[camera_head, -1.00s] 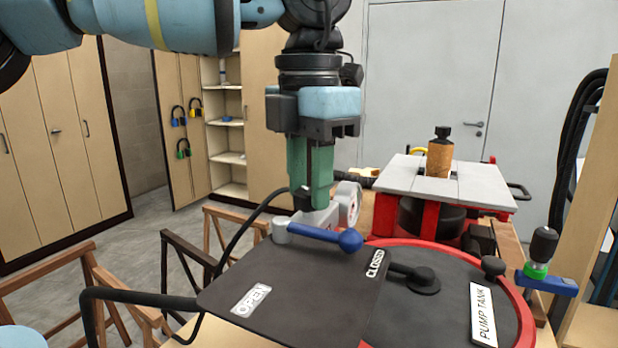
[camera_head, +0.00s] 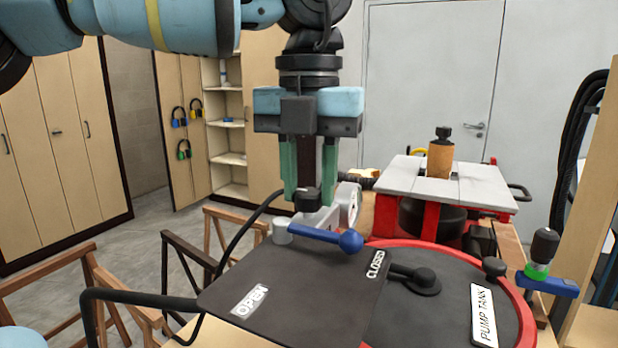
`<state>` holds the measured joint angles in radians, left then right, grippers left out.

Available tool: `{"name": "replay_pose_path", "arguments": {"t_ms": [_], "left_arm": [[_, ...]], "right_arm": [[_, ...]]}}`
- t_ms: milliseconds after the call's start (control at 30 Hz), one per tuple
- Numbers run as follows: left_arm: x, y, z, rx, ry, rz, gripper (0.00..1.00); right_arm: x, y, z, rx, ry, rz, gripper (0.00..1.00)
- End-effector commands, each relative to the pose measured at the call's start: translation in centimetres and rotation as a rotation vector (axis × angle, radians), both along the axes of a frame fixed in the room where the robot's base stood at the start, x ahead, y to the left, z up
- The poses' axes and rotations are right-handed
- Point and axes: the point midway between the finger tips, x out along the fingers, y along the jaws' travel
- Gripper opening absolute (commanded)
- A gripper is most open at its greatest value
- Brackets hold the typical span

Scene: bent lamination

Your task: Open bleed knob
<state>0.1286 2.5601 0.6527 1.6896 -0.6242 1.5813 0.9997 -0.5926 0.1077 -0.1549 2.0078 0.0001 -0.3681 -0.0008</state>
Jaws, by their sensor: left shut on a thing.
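My left gripper (camera_head: 309,192) points straight down at the back edge of the dark panel. Its two green fingers are shut on a small black knob (camera_head: 308,201), which I take to be the bleed knob. My right gripper is not in view.
A blue-ended lever (camera_head: 325,238) lies just in front, on a panel (camera_head: 295,290) marked OPEN and CLOSED. The red-rimmed pump tank lid (camera_head: 455,300) is at right. A red-framed machine with a grey top (camera_head: 400,172) stands behind.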

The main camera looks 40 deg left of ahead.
Motion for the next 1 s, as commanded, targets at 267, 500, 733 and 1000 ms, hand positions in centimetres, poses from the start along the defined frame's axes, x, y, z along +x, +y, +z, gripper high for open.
{"name": "replay_pose_path", "arguments": {"t_ms": [267, 500, 733, 1000], "left_arm": [[0.01, 0.02, 0.13, -0.001, -0.004, 0.017, 0.08], [0.01, 0.02, 0.13, -0.001, -0.004, 0.016, 0.33], [0.01, 0.00, 0.07, 0.000, -0.002, 0.014, 0.52], [0.04, -0.02, 0.45, -0.001, -0.003, 0.014, 0.52]], "right_arm": [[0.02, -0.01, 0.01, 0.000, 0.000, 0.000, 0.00], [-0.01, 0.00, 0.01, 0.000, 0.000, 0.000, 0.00], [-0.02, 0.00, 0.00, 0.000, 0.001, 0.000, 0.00], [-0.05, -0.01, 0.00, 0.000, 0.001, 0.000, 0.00]]}}
